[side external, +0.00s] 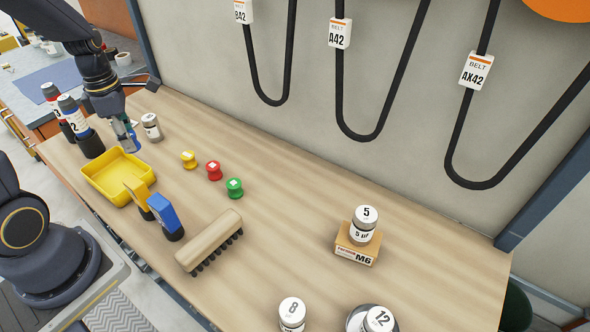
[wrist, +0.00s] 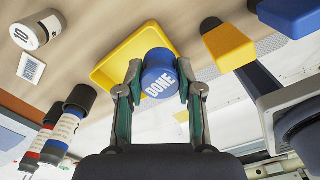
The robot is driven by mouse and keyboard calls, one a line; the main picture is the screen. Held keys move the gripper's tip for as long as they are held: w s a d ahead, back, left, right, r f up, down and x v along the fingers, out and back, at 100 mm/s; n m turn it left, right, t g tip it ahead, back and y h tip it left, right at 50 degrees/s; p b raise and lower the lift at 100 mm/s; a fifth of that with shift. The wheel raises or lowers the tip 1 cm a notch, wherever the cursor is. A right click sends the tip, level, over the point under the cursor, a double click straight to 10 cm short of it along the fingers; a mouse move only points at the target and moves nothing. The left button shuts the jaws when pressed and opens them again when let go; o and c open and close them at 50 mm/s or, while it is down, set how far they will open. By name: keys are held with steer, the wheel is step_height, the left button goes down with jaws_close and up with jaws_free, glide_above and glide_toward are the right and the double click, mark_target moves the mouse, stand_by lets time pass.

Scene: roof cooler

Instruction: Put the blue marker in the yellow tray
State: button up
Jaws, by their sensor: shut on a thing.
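The blue marker (wrist: 158,78), a short round blue piece lettered DONE, is held between both fingers of my gripper (wrist: 160,88) in the wrist view. In the side external view my gripper (side external: 131,138) is at the back edge of the yellow tray (side external: 99,191), and the held marker is mostly hidden by the fingers. In the wrist view the tray (wrist: 112,72) lies behind the marker and is partly covered by it. The visible part of the tray's floor is empty. I cannot tell how high the marker is.
Two bottles (side external: 87,138) stand left of the tray, and a white canister (side external: 151,127) stands behind it. Yellow (side external: 189,159), red (side external: 214,171) and green (side external: 235,188) pieces stand to the right. A yellow-and-blue pair (side external: 162,212) sits by the tray's right edge, near a brush (side external: 208,242).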

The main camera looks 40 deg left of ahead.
mark_target(116, 170)
steer(key=shift+r+m, duration=0.1)
steer(key=shift+m, duration=0.4)
steer(key=shift+w+a+m, duration=0.25)
steer(key=shift+m, duration=0.35)
steer(key=s+a+f, duration=0.4)
steer(key=a, duration=0.3)
steer(key=f, duration=0.8)
steer(key=shift+s+a+f, duration=0.15)
steer(key=shift+s+a, duration=0.1)
steer(key=shift+a, duration=0.1)
steer(key=o, duration=1.1)
steer(key=shift+f, duration=0.15)
steer(key=shift+o, duration=0.2)
